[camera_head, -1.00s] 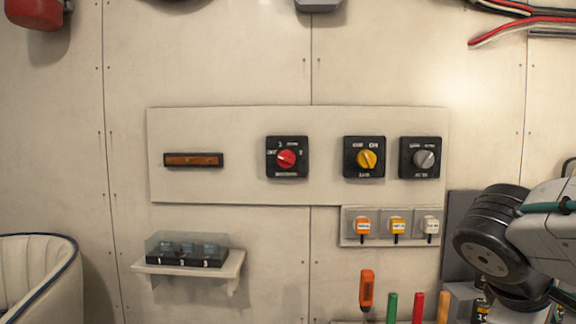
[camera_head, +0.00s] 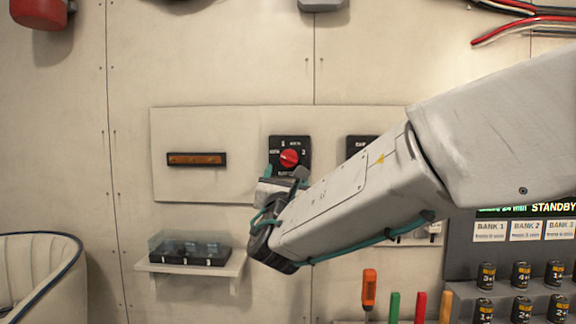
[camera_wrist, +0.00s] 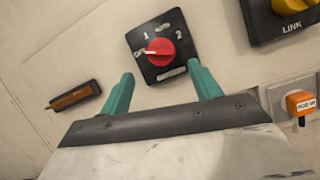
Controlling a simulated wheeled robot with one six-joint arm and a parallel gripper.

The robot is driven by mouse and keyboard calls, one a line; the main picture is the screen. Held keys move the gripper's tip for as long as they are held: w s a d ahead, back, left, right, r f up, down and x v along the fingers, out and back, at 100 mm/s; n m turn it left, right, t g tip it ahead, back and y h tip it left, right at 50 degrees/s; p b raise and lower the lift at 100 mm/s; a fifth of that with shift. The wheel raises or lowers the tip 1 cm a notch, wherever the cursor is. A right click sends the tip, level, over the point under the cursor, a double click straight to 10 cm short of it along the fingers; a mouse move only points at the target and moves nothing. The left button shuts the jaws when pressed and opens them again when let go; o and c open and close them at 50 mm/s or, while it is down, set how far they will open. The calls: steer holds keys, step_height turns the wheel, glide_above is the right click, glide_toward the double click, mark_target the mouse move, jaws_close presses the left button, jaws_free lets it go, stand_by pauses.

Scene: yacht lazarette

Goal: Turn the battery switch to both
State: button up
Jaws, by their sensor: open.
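The battery switch is a black square plate with a round red knob (camera_head: 289,158) on the wall panel; its lower edge is close to my gripper in the head view. In the wrist view the red knob (camera_wrist: 159,52) shows labels 1 above, 2 to the right and a partly hidden OFF at the left. The knob's pale pointer mark faces left, toward OFF. My gripper (camera_wrist: 163,90) is open and empty, its two teal fingers apart below the switch plate, one toward each side. In the head view my gripper (camera_head: 285,180) is just below the switch.
A yellow knob on a LINK plate (camera_wrist: 289,22) is right of the switch; my arm covers much of it in the head view. A brown-faced bar (camera_head: 196,159) is at the left. A clear-covered box (camera_head: 190,250) sits on a small shelf below. Screwdriver-like handles (camera_head: 369,290) stand lower right.

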mark_target(289, 161)
steer(key=x, duration=0.6)
steer(key=shift+d, duration=0.1)
steer(key=c, duration=0.9)
